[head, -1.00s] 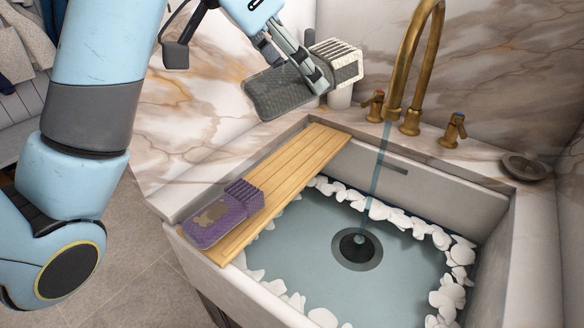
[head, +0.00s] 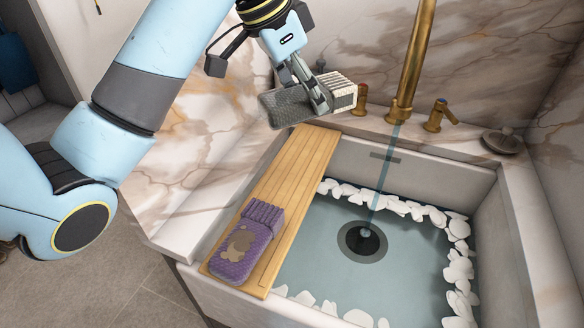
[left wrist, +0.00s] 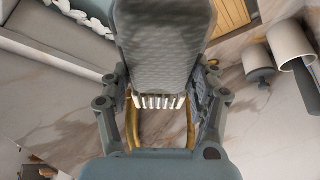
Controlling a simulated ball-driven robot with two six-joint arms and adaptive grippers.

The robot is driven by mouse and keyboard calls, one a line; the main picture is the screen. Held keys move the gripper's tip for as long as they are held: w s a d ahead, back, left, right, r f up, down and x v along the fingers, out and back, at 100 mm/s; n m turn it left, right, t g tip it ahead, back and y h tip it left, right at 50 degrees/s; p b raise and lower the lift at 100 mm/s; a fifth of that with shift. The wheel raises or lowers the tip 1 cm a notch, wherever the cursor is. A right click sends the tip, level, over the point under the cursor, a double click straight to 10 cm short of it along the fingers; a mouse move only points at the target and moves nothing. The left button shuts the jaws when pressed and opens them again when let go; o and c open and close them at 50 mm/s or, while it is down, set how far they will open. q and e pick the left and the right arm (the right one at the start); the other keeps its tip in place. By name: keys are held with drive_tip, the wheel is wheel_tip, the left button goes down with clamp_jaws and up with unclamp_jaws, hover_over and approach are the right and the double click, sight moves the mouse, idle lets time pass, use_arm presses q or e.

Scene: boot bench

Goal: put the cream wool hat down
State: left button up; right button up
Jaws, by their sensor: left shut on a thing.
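The cream wool hat (head: 293,105) has a ribbed cream cuff at its right end and a body that looks grey in the head view. My left gripper (head: 318,104) is shut on it from above and holds it flat-looking near the far end of the wooden board (head: 312,155). I cannot tell whether it touches the board or counter. In the left wrist view the hat (left wrist: 165,40) lies between the two fingers (left wrist: 160,95), its cuff towards the palm. My right gripper is not in view.
A purple knitted hat (head: 246,240) with a brown patch lies on the board's near end. The basin (head: 330,255) at right holds water and white stones, under a running brass tap (head: 402,100). The board's middle is bare. White cup-like things (left wrist: 290,42) stand close by in the left wrist view.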

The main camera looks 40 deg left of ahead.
use_arm(q)
drive_tip(key=shift+g, duration=0.4)
drive_tip(key=a+f, duration=0.1)
drive_tip(key=f, duration=0.4)
drive_tip(key=w+a+f, duration=0.1)
drive_tip(key=a+f, duration=0.1)
drive_tip(key=f, duration=0.3)
drive_tip(key=a+f, duration=0.1)
drive_tip(key=f, duration=0.4)
drive_tip(key=shift+w+a+f+p, duration=0.15)
drive_tip(key=shift+w+f+p, duration=0.2)
drive_tip(key=shift+p, duration=0.05)
drive_tip(key=shift+f, duration=0.1)
drive_tip(key=shift+f, duration=0.1)
drive_tip(key=shift+f, duration=0.25)
drive_tip(key=o, duration=1.2)
drive_tip(key=shift+r, duration=0.15)
